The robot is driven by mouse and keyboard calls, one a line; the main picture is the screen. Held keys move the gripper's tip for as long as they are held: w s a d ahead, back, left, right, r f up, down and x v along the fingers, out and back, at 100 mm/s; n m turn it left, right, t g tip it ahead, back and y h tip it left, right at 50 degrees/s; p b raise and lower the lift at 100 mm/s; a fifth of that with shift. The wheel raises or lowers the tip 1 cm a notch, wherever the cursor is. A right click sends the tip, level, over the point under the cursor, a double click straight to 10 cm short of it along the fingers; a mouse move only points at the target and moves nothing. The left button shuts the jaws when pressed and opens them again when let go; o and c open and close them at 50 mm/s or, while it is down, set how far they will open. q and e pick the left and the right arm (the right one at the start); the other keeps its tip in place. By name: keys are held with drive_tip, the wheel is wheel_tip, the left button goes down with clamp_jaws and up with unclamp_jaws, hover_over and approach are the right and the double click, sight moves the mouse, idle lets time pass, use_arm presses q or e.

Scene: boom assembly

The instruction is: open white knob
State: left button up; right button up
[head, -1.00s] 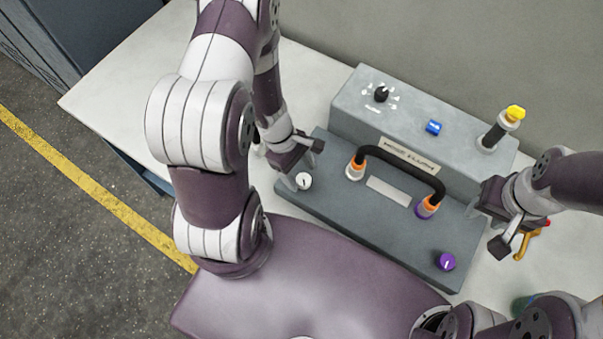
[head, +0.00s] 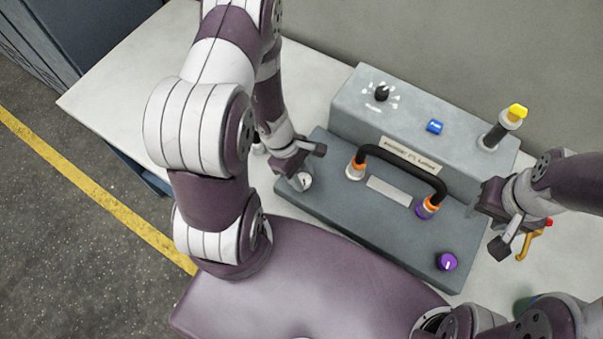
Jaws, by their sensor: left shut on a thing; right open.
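The white knob (head: 306,180) sits at the left end of the grey panel's (head: 340,205) lower deck. My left gripper (head: 301,181) reaches down over it and is shut on it, with the fingers hiding part of the knob. The knob's dark pointer mark is only partly visible. My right gripper (head: 497,233) is open and empty, beside the panel's right end and apart from it.
The panel also bears a black hose (head: 400,162) with orange-ringed ends, a purple knob (head: 446,261), a black dial (head: 382,93), a blue switch (head: 435,126) and a yellow-topped lever (head: 517,112). An orange-handled tool (head: 531,240) lies right. The white table (head: 120,90) is bare at left.

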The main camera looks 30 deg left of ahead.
use_arm(q)
drive_tip(key=n+t+b, duration=0.1)
drive_tip(key=n+b, duration=0.2)
drive_tip(key=shift+f+b, duration=0.2)
drive_tip(key=shift+b, duration=0.15)
drive_tip(key=shift+s+r+n+t+y+b, duration=0.15)
drive_tip(key=shift+n+t+b, duration=0.3)
drive_tip(key=shift+n+b, duration=0.4)
drive_tip(key=shift+n+t+y+b, duration=0.15)
drive_tip(key=shift+n+t+b, duration=0.35)
drive_tip(key=shift+n, duration=0.65)
drive_tip(key=shift+r, duration=0.1)
drive_tip(key=o, duration=1.1)
drive_tip(key=shift+c, duration=0.2)
drive_tip(key=p+v, duration=0.5)
drive_tip(key=v, duration=0.7)
drive_tip(key=shift+r, duration=0.35)
